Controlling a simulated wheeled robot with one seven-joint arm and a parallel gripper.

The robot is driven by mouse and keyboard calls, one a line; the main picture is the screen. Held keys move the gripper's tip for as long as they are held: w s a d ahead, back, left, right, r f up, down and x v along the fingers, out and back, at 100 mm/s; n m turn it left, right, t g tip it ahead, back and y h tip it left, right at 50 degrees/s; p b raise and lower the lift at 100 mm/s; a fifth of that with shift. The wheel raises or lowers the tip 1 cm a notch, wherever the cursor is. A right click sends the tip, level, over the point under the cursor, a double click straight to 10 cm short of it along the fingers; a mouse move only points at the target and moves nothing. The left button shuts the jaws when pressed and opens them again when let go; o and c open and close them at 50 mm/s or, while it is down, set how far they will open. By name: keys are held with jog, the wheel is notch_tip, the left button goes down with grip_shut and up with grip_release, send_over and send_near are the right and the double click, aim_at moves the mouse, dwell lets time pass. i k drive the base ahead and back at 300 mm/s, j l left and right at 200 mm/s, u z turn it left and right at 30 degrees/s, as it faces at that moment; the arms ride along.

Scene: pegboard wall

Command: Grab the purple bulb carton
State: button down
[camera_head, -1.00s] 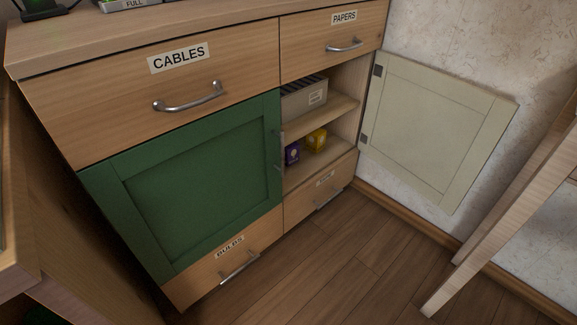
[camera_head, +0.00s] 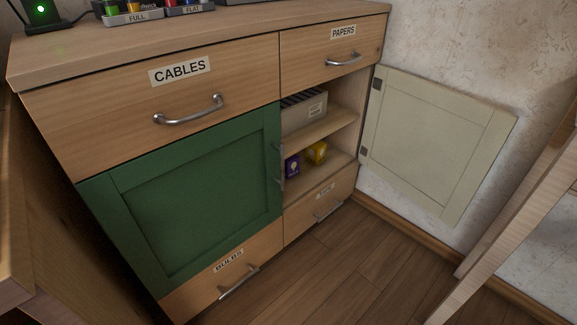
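The small purple carton (camera_head: 292,166) stands on the lower shelf inside the open right compartment of the wooden cabinet. It has a pale round mark on its front. It is close to the edge of the shut green door (camera_head: 195,195), which may hide part of it. A yellow carton (camera_head: 317,153) stands just to its right on the same shelf. My gripper is not in view.
The cream door (camera_head: 436,140) of the compartment is swung open to the right, against the wall. A grey box (camera_head: 304,112) sits on the upper shelf (camera_head: 322,127). A slanted wooden leg (camera_head: 510,225) stands at right. The floor (camera_head: 345,270) in front is clear.

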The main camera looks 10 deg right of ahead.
aim_at(292, 163)
jog(key=i+j+z, duration=0.15)
jog(key=i+z, duration=0.15)
jog(key=i, duration=0.2)
jog(key=i+j+z, duration=0.3)
jog(key=i, duration=0.15)
jog(key=i+j+z, duration=0.15)
jog(key=i+j, duration=0.4)
